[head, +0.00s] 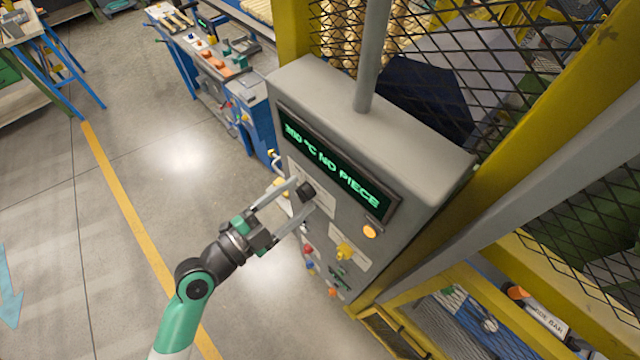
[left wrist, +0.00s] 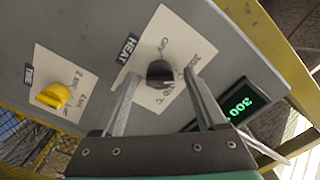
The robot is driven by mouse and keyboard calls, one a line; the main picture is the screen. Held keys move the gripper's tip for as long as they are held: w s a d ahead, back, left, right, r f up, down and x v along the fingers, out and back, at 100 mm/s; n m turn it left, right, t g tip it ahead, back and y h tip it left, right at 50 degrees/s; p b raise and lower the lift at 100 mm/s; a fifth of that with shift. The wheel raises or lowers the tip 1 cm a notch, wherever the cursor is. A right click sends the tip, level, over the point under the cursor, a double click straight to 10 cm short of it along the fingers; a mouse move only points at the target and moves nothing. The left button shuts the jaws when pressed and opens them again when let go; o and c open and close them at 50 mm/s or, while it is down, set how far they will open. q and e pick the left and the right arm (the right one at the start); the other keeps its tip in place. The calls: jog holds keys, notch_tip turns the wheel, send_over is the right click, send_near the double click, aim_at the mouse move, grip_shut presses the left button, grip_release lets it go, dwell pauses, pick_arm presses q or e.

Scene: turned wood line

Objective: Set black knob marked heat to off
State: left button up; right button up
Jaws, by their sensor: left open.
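The black knob (head: 306,191) sits on the front of a grey control box (head: 330,100), below its display. In the left wrist view the knob (left wrist: 160,73) is round, on a white label plate (left wrist: 150,97), with a dark HEAT tag (left wrist: 128,48) beside it. My left gripper (head: 293,196) is open, its two fingers pointing at the panel on either side of the knob. In the left wrist view the fingertips (left wrist: 163,76) flank the knob with gaps on both sides. The knob's exact pointer setting is too small to tell. My right gripper is not in view.
A yellow knob (head: 345,250) sits on the same panel, with several coloured buttons below. The green display (head: 335,160) reads a temperature and "NO PIECE". A yellow-framed mesh fence (head: 545,130) stands behind and right of the box. Open floor (head: 150,200) lies to the left.

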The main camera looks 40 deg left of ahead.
pick_arm(q)
jog(key=shift+w, duration=0.5)
jog(key=shift+s, duration=0.1)
jog(key=shift+c, duration=0.9)
grip_shut()
jog(key=shift+n, duration=0.3)
